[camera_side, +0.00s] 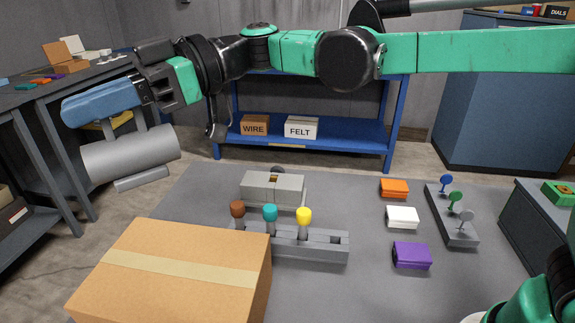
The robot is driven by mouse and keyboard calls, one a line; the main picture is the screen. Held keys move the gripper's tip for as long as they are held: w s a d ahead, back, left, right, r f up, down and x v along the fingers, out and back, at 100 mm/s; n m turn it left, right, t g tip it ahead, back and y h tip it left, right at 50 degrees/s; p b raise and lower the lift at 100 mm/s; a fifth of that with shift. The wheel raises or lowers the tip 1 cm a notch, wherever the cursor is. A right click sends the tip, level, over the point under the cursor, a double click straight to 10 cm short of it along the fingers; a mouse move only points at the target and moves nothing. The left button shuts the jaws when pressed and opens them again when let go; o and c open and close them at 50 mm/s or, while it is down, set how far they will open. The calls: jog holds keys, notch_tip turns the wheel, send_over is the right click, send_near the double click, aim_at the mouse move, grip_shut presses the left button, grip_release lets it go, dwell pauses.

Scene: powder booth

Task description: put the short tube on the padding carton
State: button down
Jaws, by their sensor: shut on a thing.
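My gripper (128,128) is at the upper left, below its blue body. It is shut on a plain grey cylinder, the short tube (130,155), and holds it in the air, lying nearly level. The tube is above and to the left of a large taped brown carton (165,275) at the front left, which shows no readable label. A small white box marked FELT (301,128) stands on the blue shelf at the back, right of the tube. I cannot tell from labels which one is the padding carton.
A brown WIRE box (255,125) stands beside the FELT box. A grey rack (315,246) with brown, teal and yellow knobs is right of the large carton, with a grey block (272,188) behind. Orange, white and purple boxes (411,256) lie on the mat's right.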

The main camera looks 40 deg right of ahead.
notch_tip(320, 180, down, 14)
jog(key=shift+f, duration=0.2)
dwell(0.4)
jog(key=c, duration=0.9)
grip_release()
jog(key=shift+f, duration=0.1)
